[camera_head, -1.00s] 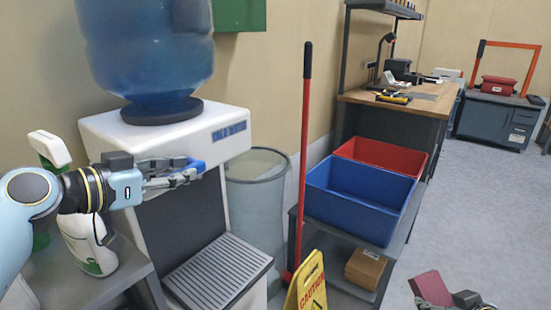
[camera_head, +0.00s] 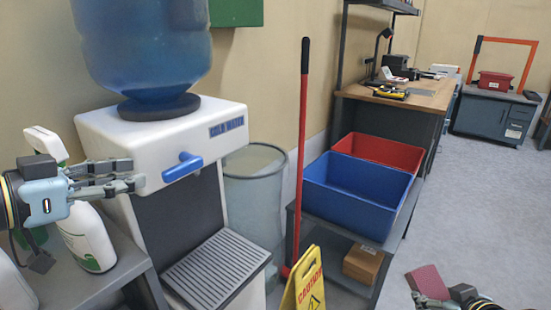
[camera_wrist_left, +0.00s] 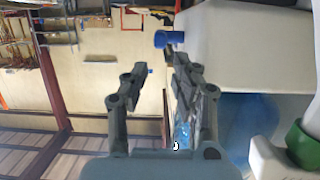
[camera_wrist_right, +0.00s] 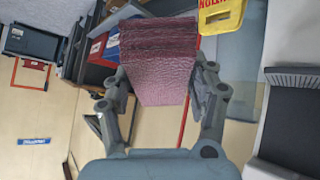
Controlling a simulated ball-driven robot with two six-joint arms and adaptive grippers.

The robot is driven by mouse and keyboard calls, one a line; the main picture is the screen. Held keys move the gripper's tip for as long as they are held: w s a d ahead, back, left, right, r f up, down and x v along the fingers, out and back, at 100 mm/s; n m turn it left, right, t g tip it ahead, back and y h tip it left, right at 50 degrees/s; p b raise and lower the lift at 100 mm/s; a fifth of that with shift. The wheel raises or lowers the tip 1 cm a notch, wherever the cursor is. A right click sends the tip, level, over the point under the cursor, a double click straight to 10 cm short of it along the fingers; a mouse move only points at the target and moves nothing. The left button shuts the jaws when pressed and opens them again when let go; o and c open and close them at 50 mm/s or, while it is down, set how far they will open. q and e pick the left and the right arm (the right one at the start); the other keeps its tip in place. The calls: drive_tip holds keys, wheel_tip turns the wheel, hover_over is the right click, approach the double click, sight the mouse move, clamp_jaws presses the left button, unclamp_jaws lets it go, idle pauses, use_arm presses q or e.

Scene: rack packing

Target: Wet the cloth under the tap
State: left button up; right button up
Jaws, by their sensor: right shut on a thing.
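The water cooler (camera_head: 110,125) stands at the left in the head view, with a blue tap (camera_head: 182,167) on its front and a grey slatted drip tray (camera_head: 218,270) below. My left gripper (camera_head: 138,175) is open and empty, left of the tap and apart from it. The tap also shows in the left wrist view (camera_wrist_left: 170,39), beyond the fingers (camera_wrist_left: 145,80). My right gripper (camera_head: 425,299) is at the bottom right edge, shut on a dark red cloth (camera_head: 427,281). The right wrist view shows the cloth (camera_wrist_right: 158,55) between the fingers. The cloth is away from the tap.
White spray bottles (camera_head: 88,240) stand on a grey shelf left of the cooler. A bin (camera_head: 252,195), a red-handled pole (camera_head: 304,150) and a yellow caution sign (camera_head: 305,290) stand right of it. Blue (camera_head: 355,205) and red (camera_head: 375,150) crates sit on a cart. The right floor is clear.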

use_arm(q)
drive_tip(key=shift+v, duration=1.4)
